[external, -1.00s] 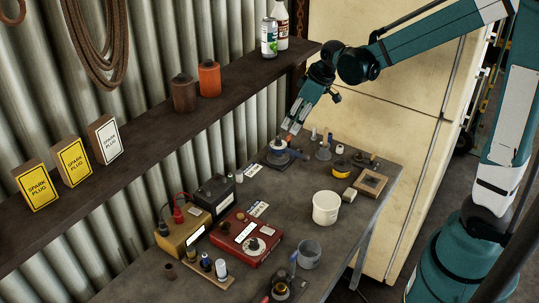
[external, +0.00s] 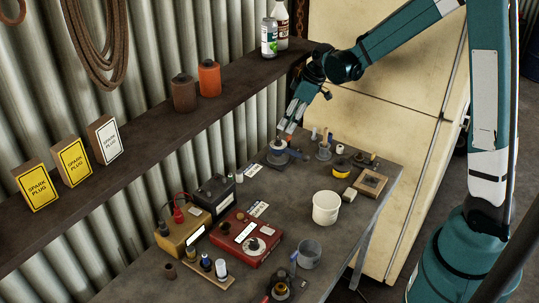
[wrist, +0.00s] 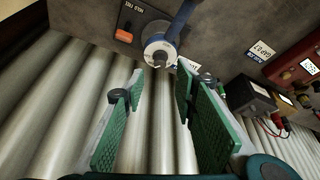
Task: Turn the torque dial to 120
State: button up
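My gripper (external: 288,127) hangs over the far end of the bench, close to a blue-handled tool with a pale round head (external: 278,145). In the wrist view my gripper (wrist: 158,95) has its green pads apart with nothing between them. The tool's round head with a small central stud (wrist: 160,52) shows just beyond the fingertips, apart from them as far as I can tell. A red box (external: 230,236) on the near part of the bench carries a white round dial with a dark knob (external: 254,244). No 120 mark is readable, and I cannot tell which round part is the torque dial.
A plate with an orange switch (wrist: 128,34) lies beside the tool. A white tub (external: 326,208), a grey cup (external: 309,254) and a yellow-brown battery box (external: 184,233) stand on the bench. The shelf (external: 150,140) and corrugated wall border the left side.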

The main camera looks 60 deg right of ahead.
aim_at(279, 138)
dwell(0.3)
jog(key=shift+x, duration=3.85)
jog(key=c, duration=0.9)
